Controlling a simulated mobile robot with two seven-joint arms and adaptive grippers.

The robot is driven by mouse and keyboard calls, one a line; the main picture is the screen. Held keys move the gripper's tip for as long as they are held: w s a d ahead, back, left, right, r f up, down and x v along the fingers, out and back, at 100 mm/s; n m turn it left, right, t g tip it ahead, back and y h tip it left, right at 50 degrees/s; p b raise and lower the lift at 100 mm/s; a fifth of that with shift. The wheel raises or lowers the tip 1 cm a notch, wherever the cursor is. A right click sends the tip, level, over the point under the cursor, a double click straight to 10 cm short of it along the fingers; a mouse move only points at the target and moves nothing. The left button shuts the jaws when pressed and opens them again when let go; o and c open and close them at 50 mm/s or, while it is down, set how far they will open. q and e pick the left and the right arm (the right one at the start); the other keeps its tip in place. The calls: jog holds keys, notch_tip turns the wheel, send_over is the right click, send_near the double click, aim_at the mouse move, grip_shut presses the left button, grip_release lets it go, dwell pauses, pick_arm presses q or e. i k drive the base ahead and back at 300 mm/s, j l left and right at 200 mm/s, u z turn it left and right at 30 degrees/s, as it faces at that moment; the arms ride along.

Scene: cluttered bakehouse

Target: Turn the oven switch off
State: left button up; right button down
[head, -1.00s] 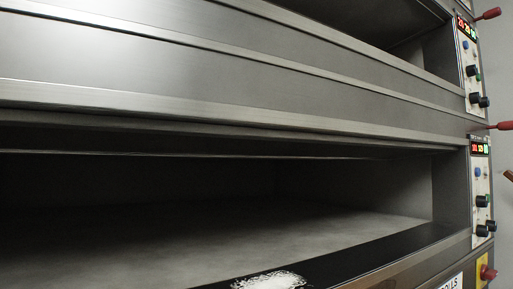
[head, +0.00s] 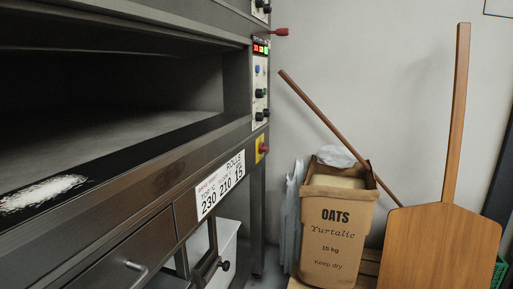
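The oven (head: 110,178) fills the left of the head view, with its deck opening dark and open. At its right end is a control panel (head: 260,88) with a lit red and green display and several knobs. Below the panel, a red rotary switch (head: 264,148) sits on a yellow plate. The switch is small here, and I cannot tell its setting. Another panel (head: 260,10) is partly cut off at the top. Neither of my grippers is in view.
A brown oats sack (head: 337,235) stands right of the oven, with a wooden pole (head: 325,125) leaning behind it. A large wooden peel (head: 440,245) stands at the right. A red-handled lever (head: 280,32) sticks out from the oven. A green crate (head: 498,272) is at the right edge.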

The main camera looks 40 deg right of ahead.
aim_at(263, 149)
jog(key=z, duration=0.7)
jog(key=i+l+z, duration=0.2)
jog(key=z, duration=0.15)
jog(key=i+l+z, duration=0.2)
jog(key=l+z, duration=0.15)
jog(key=i+l+z, duration=0.15)
jog(key=z, duration=0.2)
jog(key=i, duration=0.1)
